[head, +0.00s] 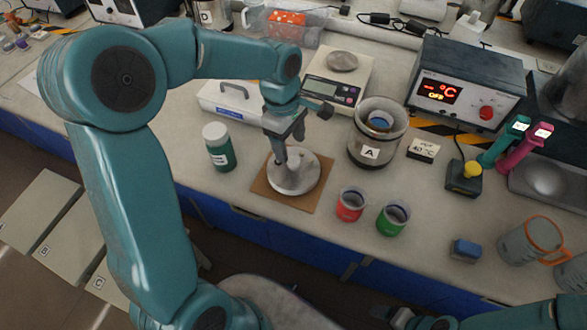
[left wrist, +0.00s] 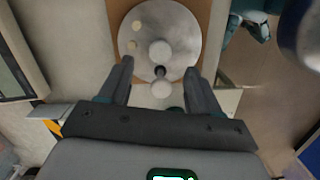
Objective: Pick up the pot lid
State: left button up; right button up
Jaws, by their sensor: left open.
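The pot lid (head: 298,180) is a round grey metal disc lying on a square brown board (head: 269,196) on the bench. In the left wrist view the lid (left wrist: 178,28) lies just beyond my fingers, with its pale round knob (left wrist: 160,52) in line with the gap between them. My left gripper (head: 287,146) is open above the lid, pointing down; it also shows in the left wrist view (left wrist: 160,68). In the head view the gripper partly hides the lid's knob and back edge. Part of my right arm (head: 432,322) shows at the bottom edge; its jaw state is unclear.
A metal pot marked A (head: 366,153) stands to the right, red (head: 350,204) and green (head: 393,217) cups at front right. A scale (head: 333,90) stands behind. A blue block (head: 466,250) lies near the front edge.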

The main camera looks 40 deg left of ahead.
aim_at(293, 159)
pick_arm(q)
jog(key=f, duration=0.4)
jog(key=shift+d+f, duration=0.35)
grip_shut()
jog(key=shift+r, duration=0.15)
